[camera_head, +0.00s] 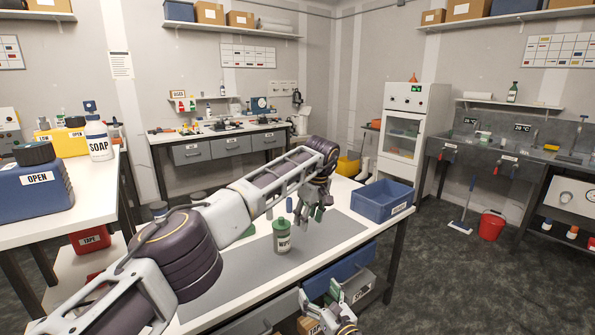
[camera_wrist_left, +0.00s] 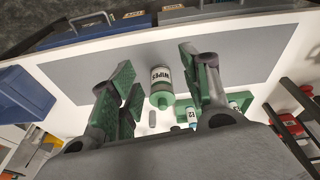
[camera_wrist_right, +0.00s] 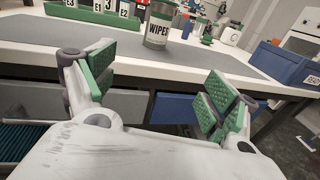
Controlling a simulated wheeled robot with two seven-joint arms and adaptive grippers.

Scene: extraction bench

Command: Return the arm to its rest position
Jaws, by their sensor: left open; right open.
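My left arm reaches across the white bench from the left in the head view. Its gripper (camera_head: 308,212) is open and empty above the bench, between the wipes canister and the blue bin. In the left wrist view its green-padded fingers (camera_wrist_left: 158,100) are spread wide, with the wipes canister (camera_wrist_left: 165,85) visible beyond them. My right gripper (camera_head: 335,308) is low at the front of the bench. In the right wrist view its fingers (camera_wrist_right: 160,85) are spread and empty, facing the bench's front edge. The wipes canister (camera_head: 282,238) stands upright on the grey mat (camera_head: 225,285).
A blue bin (camera_head: 383,203) stands at the bench's right end. A green rack with labelled items (camera_wrist_right: 95,12) sits on the bench. Drawers and bins are under the bench. A side table at left holds a soap bottle (camera_head: 98,140) and a blue container (camera_head: 38,190).

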